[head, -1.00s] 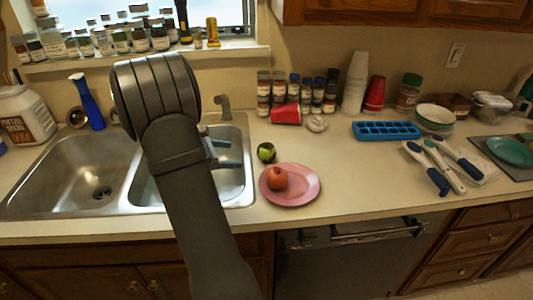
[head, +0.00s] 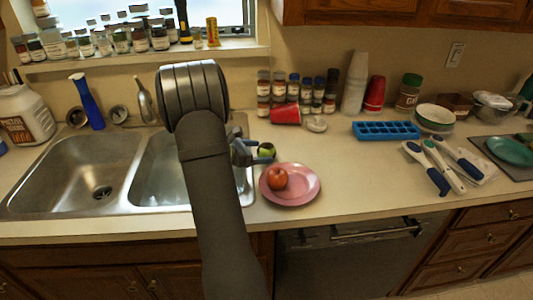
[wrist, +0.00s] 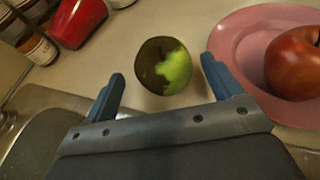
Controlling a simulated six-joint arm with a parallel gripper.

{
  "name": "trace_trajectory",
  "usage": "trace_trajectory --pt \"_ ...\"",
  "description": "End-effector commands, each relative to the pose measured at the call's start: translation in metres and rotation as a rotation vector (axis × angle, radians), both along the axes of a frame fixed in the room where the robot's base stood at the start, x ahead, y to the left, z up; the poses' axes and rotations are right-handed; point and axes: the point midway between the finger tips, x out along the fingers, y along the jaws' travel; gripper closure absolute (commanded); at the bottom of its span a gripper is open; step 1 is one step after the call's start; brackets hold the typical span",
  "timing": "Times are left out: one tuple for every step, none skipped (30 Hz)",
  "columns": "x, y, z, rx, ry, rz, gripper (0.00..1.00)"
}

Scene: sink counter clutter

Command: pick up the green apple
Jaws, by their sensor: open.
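The green apple (wrist: 164,66), with a dark brown patch on its left side, sits on the counter near the sink's edge. In the wrist view it lies just beyond and between the two blue fingertips of my open gripper (wrist: 162,82). Neither finger clearly touches it. In the head view my gripper (head: 257,152) is at the apple (head: 266,149), which is partly hidden by the fingers.
A pink plate (head: 305,190) with a red apple (head: 277,178) is close on the right. A red cup (head: 286,114) lies behind, before several spice jars. The double sink (head: 75,175) is on the left. A blue ice tray (head: 386,131) lies farther right.

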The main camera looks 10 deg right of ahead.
Motion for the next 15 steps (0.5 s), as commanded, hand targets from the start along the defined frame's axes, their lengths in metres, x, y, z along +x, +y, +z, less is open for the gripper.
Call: trace_trajectory --pt "0.001 -0.005 -0.001 0.0 0.0 -0.003 0.16" --pt "0.001 -0.008 -0.002 0.0 0.0 -0.003 0.16" --pt "0.003 -0.013 -0.003 0.0 0.001 -0.003 0.16" --pt "0.004 -0.017 -0.004 0.0 0.001 -0.002 0.16" --pt "0.005 -0.022 -0.005 0.0 0.001 -0.003 0.16" --pt "0.006 -0.028 -0.006 0.0 0.001 -0.005 0.16" --pt "0.008 -0.032 -0.008 -0.001 0.001 -0.004 0.16" --pt "0.01 -0.036 -0.01 0.0 0.001 -0.003 0.16" --pt "0.012 -0.04 -0.011 0.001 0.001 -0.002 0.16" --pt "0.013 -0.043 -0.012 0.001 0.001 -0.001 0.16" --pt "0.014 -0.044 -0.013 0.001 0.0 0.0 0.16" --pt "0.014 -0.045 -0.013 0.001 0.0 0.0 0.16" --pt "0.014 -0.045 -0.013 0.001 0.0 0.001 0.16" --pt "0.014 -0.045 -0.013 0.001 0.0 0.001 0.16" --pt "0.014 -0.045 -0.013 0.001 0.0 0.001 0.16"
